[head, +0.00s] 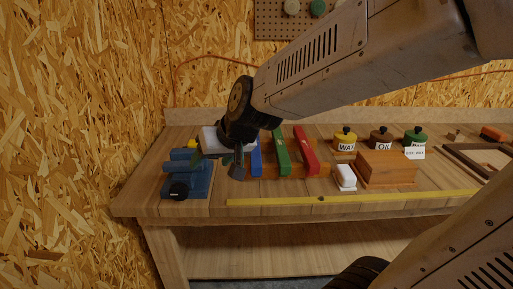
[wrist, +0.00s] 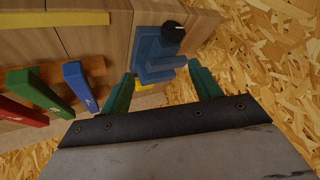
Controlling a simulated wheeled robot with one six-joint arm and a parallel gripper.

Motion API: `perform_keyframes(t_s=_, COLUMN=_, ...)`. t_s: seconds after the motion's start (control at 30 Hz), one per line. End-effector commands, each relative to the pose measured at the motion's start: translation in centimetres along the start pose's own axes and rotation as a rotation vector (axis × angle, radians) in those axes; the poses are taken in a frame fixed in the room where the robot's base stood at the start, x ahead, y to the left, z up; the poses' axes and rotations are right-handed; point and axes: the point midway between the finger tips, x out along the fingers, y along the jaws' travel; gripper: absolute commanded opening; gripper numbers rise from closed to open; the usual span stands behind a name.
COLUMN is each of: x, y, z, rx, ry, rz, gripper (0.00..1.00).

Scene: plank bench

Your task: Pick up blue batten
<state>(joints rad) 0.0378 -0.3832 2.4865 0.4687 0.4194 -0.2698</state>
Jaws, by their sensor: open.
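The blue batten (head: 256,158) lies on a low wooden rack (head: 318,170) on the bench, left of a green batten (head: 281,152) and a red batten (head: 305,150). The blue batten also shows in the wrist view (wrist: 80,88), outside the fingers, to their left. My gripper (head: 219,168) is open and empty just left of the blue batten in the head view and partly hides it. In the wrist view my gripper's (wrist: 163,82) green fingers are spread apart, with a blue vise (wrist: 157,50) showing beyond the gap between them.
In the head view the vise (head: 187,182) sits at the bench's left end. A yellow rule (head: 350,198) lies along the front edge. A white block (head: 345,177), a wooden box (head: 387,169) and several labelled jars stand to the right. A chipboard wall closes the left side.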

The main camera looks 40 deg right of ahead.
Motion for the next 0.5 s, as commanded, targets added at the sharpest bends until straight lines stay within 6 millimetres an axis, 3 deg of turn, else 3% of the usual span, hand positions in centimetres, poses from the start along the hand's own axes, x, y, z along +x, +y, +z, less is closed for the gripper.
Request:
perform_keyframes(t_s=0.03, x=2.3, y=1.2, z=-2.2, rx=0.046, ry=0.075, rz=0.028, gripper=0.63)
perform_keyframes(t_s=0.1, x=4.8, y=3.4, z=-5.2, rx=0.108, ry=0.198, rz=0.095, gripper=0.63)
perform_keyframes(t_s=0.2, x=7.6, y=7.5, z=-8.2, rx=0.184, ry=0.347, rz=0.236, gripper=0.63)
perform_keyframes(t_s=0.4, x=9.8, y=15.3, z=-9.3, rx=0.269, ry=0.501, rz=0.559, gripper=0.63)
perform_keyframes(t_s=0.5, x=9.9, y=17.4, z=-9.0, rx=0.283, ry=0.529, rz=0.662, gripper=0.63)
